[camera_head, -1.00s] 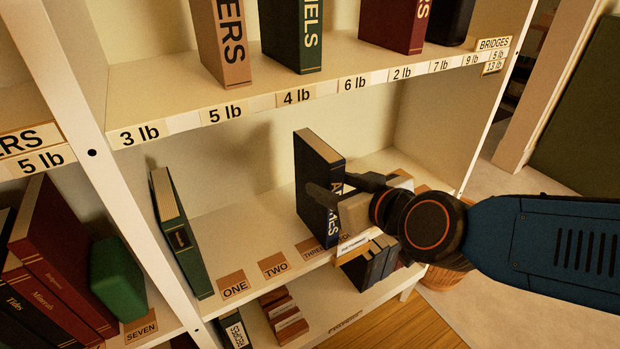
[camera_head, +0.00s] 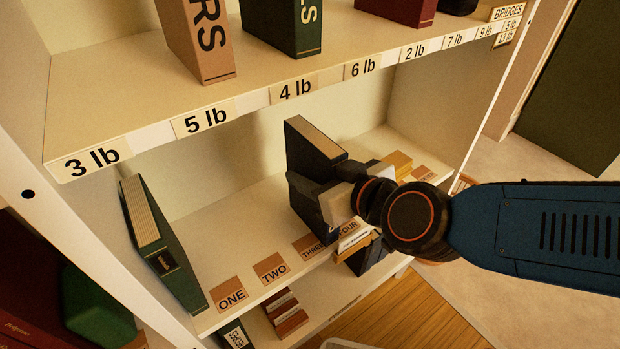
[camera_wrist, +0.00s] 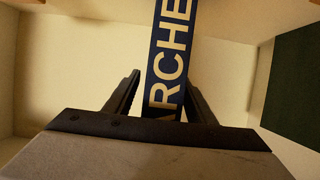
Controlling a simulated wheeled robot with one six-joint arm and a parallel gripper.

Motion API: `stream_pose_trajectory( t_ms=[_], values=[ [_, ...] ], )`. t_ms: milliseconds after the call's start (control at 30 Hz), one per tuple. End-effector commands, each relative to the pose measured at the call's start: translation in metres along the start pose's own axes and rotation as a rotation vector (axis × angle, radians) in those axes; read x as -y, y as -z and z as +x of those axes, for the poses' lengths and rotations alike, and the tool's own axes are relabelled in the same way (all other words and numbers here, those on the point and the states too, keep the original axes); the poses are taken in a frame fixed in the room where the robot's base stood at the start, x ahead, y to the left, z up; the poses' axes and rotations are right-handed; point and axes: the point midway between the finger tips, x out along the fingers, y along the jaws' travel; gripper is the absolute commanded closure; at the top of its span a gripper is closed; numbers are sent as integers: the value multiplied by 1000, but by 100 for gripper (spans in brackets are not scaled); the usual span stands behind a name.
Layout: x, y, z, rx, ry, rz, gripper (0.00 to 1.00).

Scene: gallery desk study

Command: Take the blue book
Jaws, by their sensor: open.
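The dark blue book (camera_head: 309,148) stands upright on the middle shelf, near the labels THREE and FOUR. In the wrist view its navy spine (camera_wrist: 170,75) shows large cream letters reading about "ARCHE". My gripper (camera_head: 322,182) is at the book's spine, with its fingers reaching along the book's sides. In the wrist view the gripper's two fingers (camera_wrist: 163,100) stand apart, one on each side of the spine. The gripper is open. Whether either finger touches the book I cannot tell.
A green book (camera_head: 162,245) leans against the shelf's left side. Labels ONE (camera_head: 231,293) and TWO (camera_head: 271,268) mark clear shelf room. The upper shelf (camera_head: 120,95) holds several books above. Small dark books (camera_head: 366,257) stand below my gripper.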

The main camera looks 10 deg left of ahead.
Motion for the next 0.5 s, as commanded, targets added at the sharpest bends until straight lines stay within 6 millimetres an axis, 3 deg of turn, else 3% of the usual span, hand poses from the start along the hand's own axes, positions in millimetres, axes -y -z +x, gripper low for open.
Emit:
stream_pose_trajectory(
  t_ms=[100, 300, 500],
  values=[
    [0, 0, 0, 0, 0, 0, 50],
    [0, 0, 0, 0, 0, 0, 98],
    [0, 1, 0, -2, 0, 0, 100]
  ],
)
